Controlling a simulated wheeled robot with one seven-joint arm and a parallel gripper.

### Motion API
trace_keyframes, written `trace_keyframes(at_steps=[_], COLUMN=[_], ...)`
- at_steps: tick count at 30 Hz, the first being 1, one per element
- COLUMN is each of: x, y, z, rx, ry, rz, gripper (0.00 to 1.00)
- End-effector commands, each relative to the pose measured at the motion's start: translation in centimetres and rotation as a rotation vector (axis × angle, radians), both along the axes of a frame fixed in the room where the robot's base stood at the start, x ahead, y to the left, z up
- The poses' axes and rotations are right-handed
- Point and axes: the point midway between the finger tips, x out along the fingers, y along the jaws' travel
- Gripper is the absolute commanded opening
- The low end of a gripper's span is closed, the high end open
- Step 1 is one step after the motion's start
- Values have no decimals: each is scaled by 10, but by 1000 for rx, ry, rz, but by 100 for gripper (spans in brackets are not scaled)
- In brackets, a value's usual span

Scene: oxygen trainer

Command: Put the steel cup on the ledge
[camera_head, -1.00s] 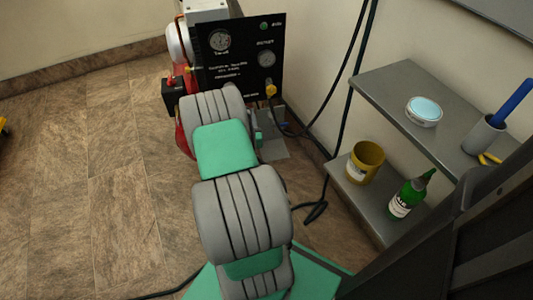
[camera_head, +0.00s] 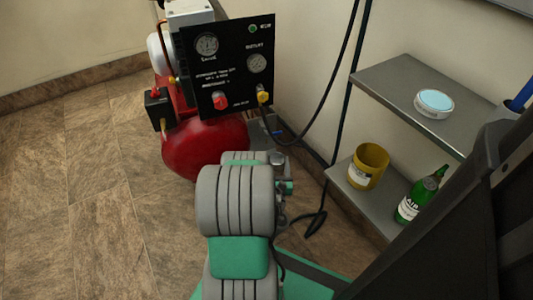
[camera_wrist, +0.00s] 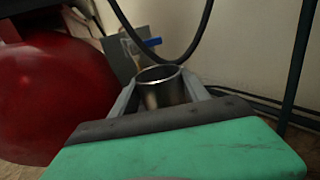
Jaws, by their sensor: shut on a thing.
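The steel cup (camera_wrist: 165,95) is upright between the two grey fingers of my gripper (camera_wrist: 160,92) in the wrist view, its open rim facing up. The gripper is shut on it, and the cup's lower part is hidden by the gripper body. In the head view the cup (camera_head: 277,159) shows as a small metal shape beyond my arm, right of the red tank. A grey metal panel (camera_wrist: 124,62) with a blue handle stands behind the cup. I cannot tell for sure which surface is the ledge.
The red compressor tank (camera_head: 207,148) with its black gauge panel (camera_head: 230,75) is close on the left. Black hoses (camera_head: 350,90) hang by the wall. At right, a grey shelf (camera_head: 385,82) bears a round tin (camera_head: 434,103); a yellow tub (camera_head: 367,167) and green bottle (camera_head: 420,197) stand below.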

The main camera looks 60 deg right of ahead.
Motion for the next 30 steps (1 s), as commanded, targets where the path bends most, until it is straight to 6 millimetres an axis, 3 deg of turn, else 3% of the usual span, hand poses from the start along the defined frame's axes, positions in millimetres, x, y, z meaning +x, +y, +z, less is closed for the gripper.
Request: trace_keyframes(at_steps=[9,20,22,30], x=[44,80,80,80], y=[-43,-80,-80,-80], z=[-3,-2,-22,-53], rx=[3,2,5,1], ry=[1,1,3,2], rz=[1,0,-1,-1], gripper=[13,13,13,13])
